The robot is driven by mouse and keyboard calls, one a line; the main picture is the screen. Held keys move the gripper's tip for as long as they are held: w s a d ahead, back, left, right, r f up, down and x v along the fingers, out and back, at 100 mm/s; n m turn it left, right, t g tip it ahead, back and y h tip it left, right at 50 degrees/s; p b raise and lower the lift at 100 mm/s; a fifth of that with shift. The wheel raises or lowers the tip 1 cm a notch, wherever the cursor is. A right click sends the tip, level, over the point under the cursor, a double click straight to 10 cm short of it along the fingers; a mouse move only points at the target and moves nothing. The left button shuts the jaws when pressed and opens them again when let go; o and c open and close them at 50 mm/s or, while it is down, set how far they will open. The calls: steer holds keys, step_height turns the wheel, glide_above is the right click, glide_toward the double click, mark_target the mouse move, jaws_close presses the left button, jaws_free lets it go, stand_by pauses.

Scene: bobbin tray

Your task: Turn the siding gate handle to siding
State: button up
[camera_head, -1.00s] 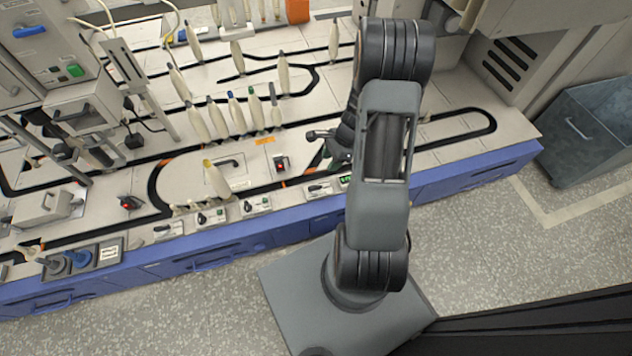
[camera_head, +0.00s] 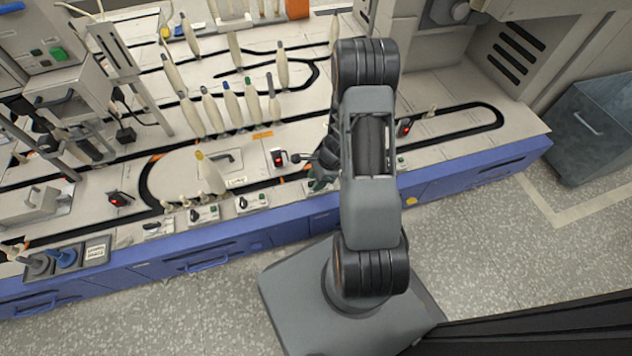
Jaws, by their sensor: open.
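Several small panels with dark lever handles line the front edge of the white bench. They include a left panel (camera_head: 158,228), a second panel (camera_head: 203,215), a third panel (camera_head: 251,203) and a panel partly behind my gripper (camera_head: 310,187). Their labels are too small to read, so I cannot tell which handle is the siding gate's. My gripper (camera_head: 309,171) is open and appears empty, over or just above the partly hidden panel. I cannot tell whether a finger touches a handle.
A dark track loops over the bench (camera_head: 110,180). Upright bobbins (camera_head: 232,105) stand behind, and a cream bobbin (camera_head: 207,172) leans near the front. A box with a red light (camera_head: 278,157) sits left of my gripper. A grey bin (camera_head: 588,130) stands on the floor at right.

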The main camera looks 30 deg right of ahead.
steer(key=shift+f, duration=0.15)
jaws_close()
stand_by(0.4)
steer(key=shift+n, duration=0.3)
steer(key=shift+w+n+g+p, duration=0.15)
steer(key=shift+n+g+p, duration=0.45)
steer(key=shift+n+p, duration=0.35)
steer(key=n+g+p, duration=0.1)
steer(key=n, duration=0.1)
steer(key=shift+n, duration=0.35)
steer(key=n+g, duration=0.1)
steer(key=n, duration=0.2)
steer(key=n+g+h+p, duration=0.1)
steer(key=n, duration=0.2)
steer(key=shift+w+a, duration=0.15)
steer(key=shift+w, duration=0.05)
steer(key=shift+n+p, duration=0.3)
steer(key=shift+n, duration=0.2)
